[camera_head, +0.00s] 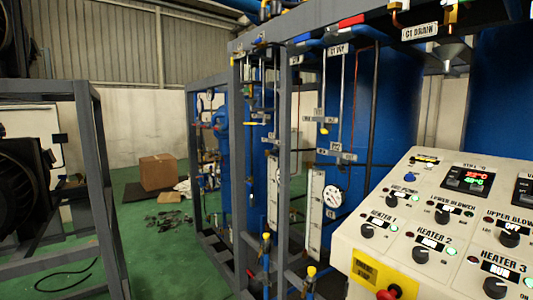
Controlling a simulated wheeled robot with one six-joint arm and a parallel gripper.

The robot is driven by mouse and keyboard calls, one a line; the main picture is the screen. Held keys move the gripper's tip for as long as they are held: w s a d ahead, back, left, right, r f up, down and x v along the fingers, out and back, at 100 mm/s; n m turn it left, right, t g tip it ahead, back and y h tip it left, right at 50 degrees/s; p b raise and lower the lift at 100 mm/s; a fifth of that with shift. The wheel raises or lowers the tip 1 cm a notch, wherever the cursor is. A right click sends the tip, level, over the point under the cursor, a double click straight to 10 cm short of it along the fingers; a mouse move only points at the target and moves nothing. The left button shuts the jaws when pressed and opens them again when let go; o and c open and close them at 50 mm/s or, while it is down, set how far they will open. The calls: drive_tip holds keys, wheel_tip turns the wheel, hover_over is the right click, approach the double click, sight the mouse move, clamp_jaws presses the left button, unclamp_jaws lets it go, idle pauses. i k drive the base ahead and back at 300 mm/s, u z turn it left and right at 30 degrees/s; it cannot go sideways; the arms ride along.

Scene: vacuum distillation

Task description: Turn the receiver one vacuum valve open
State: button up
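My gripper and arm are not in view. I cannot tell which valve is the receiver one vacuum valve, as most labels are too small to read. A small valve with a yellow handle (323,129) sits on the pipework in the middle, near several white labels. Two more yellow-topped valves, one left (266,238) and one right (311,272), stand low at the front of the grey frame. Whether these valves are open or shut is too small to tell. A round white dial (333,196) is fixed beside a tall white level panel (314,215).
A cream control panel (440,230) with knobs and red-green displays fills the lower right. Grey frame posts (238,170) stand before blue tanks (390,110). A sign (420,31) reads C1 DRAIN.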

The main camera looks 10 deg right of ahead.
sight(272, 151)
drive_tip(key=u, duration=0.7)
drive_tip(key=i, duration=0.85)
drive_tip(key=u, duration=0.75)
drive_tip(key=i, duration=1.05)
drive_tip(key=z, duration=0.8)
drive_tip(key=i, duration=0.85)
drive_tip(key=z, duration=0.8)
